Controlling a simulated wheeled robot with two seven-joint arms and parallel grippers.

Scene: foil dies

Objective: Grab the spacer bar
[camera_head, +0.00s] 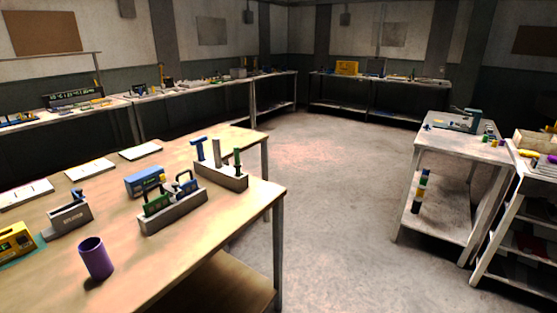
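No thing here can be named the spacer bar with certainty. A grey upright bar (217,154) stands in a grey rack (232,181) on the wooden table (150,262). A blue T-shaped handle (199,149) and a green-handled piece (238,161) stand in the same rack, left and right of the bar. A grey holder (70,219) with a label too small to read sits at the left, with a dark blue piece on it. Neither of my grippers is in view.
A second grey rack (172,213) holds green and blue clamp-like pieces. A blue box (143,181), a purple cup (96,258) and a yellow item (14,241) stand nearby. The floor (325,215) is open up to the right-hand bench (455,145). Benches line the far walls.

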